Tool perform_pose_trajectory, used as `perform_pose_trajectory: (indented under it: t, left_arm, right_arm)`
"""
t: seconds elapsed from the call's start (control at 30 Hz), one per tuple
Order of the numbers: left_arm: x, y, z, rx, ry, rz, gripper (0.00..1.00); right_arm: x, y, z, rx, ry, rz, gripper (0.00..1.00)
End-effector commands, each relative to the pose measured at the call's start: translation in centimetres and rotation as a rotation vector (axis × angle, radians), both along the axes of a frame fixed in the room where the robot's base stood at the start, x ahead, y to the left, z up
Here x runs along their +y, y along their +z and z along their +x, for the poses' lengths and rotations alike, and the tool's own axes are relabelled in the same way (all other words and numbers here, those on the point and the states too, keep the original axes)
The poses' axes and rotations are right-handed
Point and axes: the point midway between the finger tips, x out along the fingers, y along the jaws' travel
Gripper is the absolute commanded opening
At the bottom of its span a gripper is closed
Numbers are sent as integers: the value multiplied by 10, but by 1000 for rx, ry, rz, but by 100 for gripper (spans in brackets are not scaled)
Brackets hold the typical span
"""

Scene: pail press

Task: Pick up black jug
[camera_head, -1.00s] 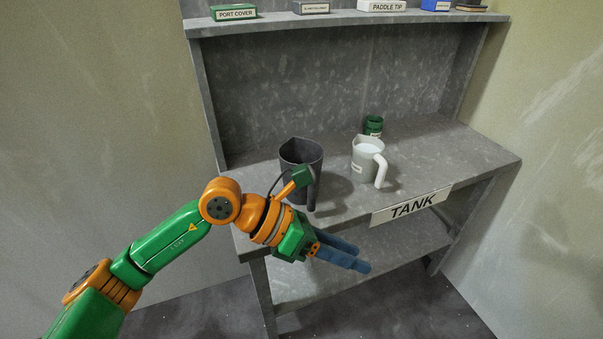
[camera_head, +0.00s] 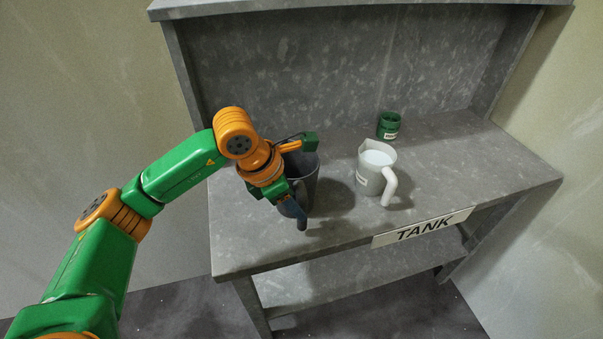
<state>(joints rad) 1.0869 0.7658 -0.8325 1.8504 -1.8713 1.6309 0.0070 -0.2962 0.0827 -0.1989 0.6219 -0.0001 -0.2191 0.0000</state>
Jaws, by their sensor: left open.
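The black jug (camera_head: 310,182) stands upright on the grey bench at the left, its handle facing the front. My left gripper (camera_head: 296,210) is at the front of the jug, with its blue fingers pointing down beside the handle. The gripper is open. The fingers overlap the handle in the picture, and I cannot tell whether they touch it or stand on both sides of it. My wrist hides part of the jug's rim and left side. My right gripper is not in view.
A white jug (camera_head: 372,172) with pale contents stands right of the black jug, its handle toward the front right. A small green jar (camera_head: 388,125) stands behind it. The bench (camera_head: 450,185) is clear at the right. A TANK sign (camera_head: 422,227) is on its front edge.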

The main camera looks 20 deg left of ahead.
Motion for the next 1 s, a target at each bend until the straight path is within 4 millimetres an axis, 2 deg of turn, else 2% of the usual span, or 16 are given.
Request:
perform_pose_trajectory:
  t: [0.2,0.3,0.4,0.57,0.73,1.0]
  left_arm:
    - [-8,-34,4,7,-1,-1,43]
    - [-12,-52,10,4,-1,-2,43]
    - [-13,-60,12,0,-1,0,43]
    - [-14,-60,12,-1,-1,0,43]
    - [-14,-60,12,-1,-1,0,0]
    - [-14,-60,12,-1,-1,0,0]
  right_arm:
    - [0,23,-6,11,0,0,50]
    - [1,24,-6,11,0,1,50]
    - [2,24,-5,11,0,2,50]
    - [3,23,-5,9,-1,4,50]
    - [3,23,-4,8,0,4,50]
    - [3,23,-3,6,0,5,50]
